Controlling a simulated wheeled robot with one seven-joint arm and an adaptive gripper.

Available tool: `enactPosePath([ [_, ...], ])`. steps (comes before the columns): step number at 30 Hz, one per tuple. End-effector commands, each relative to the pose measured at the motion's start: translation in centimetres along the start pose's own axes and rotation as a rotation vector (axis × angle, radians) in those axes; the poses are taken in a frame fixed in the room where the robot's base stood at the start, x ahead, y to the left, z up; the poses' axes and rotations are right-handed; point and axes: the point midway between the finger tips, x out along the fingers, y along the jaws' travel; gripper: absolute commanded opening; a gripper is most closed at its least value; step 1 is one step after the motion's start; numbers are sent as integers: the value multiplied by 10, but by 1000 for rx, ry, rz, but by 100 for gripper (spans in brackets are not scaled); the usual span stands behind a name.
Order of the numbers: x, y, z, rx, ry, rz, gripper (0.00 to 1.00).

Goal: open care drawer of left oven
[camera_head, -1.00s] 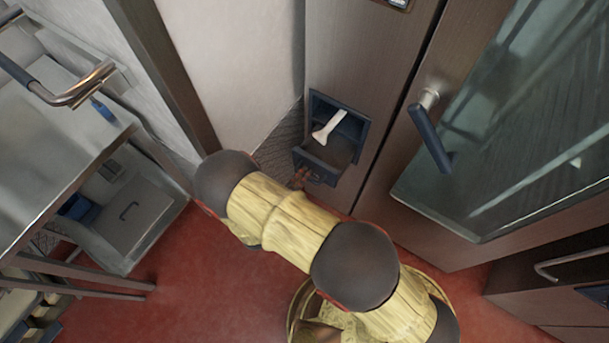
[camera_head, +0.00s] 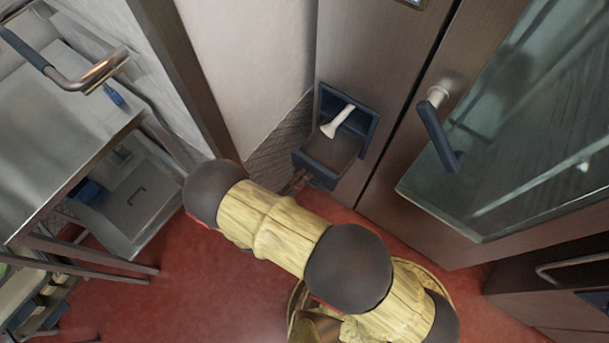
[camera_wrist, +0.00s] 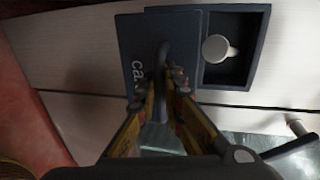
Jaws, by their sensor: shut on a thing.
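The care drawer (camera_head: 327,158) of the left oven is pulled out from its dark recess, low on the steel front. A white piece (camera_head: 338,122) shows inside the opening. In the wrist view the dark drawer front (camera_wrist: 134,40) carries "ca" lettering and a handle, with the recess to the right. My gripper (camera_wrist: 160,90) is shut on the drawer handle (camera_wrist: 160,62). In the head view my gripper (camera_head: 297,181) is at the drawer front, mostly hidden behind my arm.
The oven door (camera_head: 500,130) with its glass and dark handle (camera_head: 436,130) stands right of the drawer. A steel table (camera_head: 60,140) stands at the left. Red floor (camera_head: 190,280) is clear between them.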

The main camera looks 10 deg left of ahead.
Motion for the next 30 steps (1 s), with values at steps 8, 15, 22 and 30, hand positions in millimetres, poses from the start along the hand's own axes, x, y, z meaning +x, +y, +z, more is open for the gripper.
enactPosePath([
  [8,0,1,0,-1,0,2,21],
  [15,0,0,0,0,0,1,26],
  [22,-7,0,1,0,-3,1,26],
  [30,-49,0,2,0,-5,1,26],
])
